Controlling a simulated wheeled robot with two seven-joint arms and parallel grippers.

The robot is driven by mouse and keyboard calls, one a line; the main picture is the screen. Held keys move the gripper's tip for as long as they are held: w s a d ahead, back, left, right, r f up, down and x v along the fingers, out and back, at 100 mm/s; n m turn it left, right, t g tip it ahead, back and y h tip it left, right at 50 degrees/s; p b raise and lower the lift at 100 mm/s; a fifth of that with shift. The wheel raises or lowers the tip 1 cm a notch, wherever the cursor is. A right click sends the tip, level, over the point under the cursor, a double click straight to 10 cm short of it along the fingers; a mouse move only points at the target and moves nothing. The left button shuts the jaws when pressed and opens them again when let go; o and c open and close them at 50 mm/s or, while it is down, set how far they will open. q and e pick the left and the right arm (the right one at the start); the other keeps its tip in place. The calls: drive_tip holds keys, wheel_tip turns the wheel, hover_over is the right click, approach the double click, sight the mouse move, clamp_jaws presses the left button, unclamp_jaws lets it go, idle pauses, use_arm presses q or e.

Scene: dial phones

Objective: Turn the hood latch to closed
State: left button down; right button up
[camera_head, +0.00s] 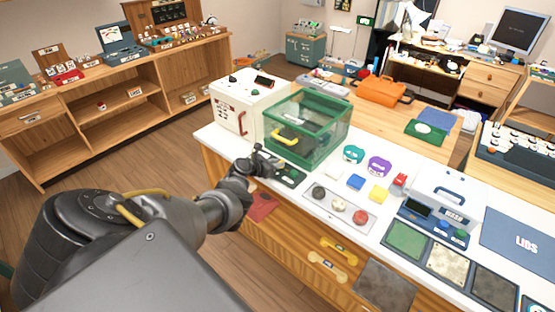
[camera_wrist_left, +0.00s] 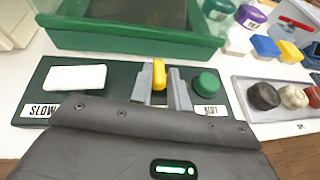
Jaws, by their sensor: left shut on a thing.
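The hood (camera_head: 310,120) is a green-framed clear box with a yellow handle (camera_head: 291,138), on the white counter. A dark green panel (camera_head: 291,178) lies in front of it. In the left wrist view the panel (camera_wrist_left: 38,77) carries a white block (camera_wrist_left: 75,78), a small upright yellow lever (camera_wrist_left: 159,73) and a round green knob (camera_wrist_left: 206,83). The lever seems to be the latch. My left gripper (camera_head: 268,164) is at the panel, its grey fingers (camera_wrist_left: 165,88) shut on the yellow lever. The lever's base is hidden by the gripper. My right gripper is out of view.
A white cabinet (camera_head: 247,105) with a red handle stands left of the hood. Right of the panel are a tray of round knobs (camera_head: 340,206), coloured blocks and a grey-white WASH unit (camera_head: 445,198). The hood's front lower edge is close behind my left gripper.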

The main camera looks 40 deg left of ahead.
use_arm(q)
drive_tip(key=shift+a+f+m+h+b, duration=0.15)
drive_tip(key=shift+a+m+h+b, duration=0.05)
drive_tip(key=shift+m+h+b, duration=0.8)
drive_tip(key=shift+w+r+m+g+h+b, duration=0.1)
drive_tip(key=shift+r+m+g+h+b, duration=0.1)
drive_tip(key=shift+m+g+h+b, duration=0.25)
drive_tip(key=c, duration=1.3)
unclamp_jaws()
drive_tip(key=shift+w, duration=0.1)
drive_tip(key=p+v, duration=0.6)
drive_tip(key=v, duration=0.4)
drive_tip(key=shift+s+a, duration=0.3)
drive_tip(key=shift+s, duration=0.05)
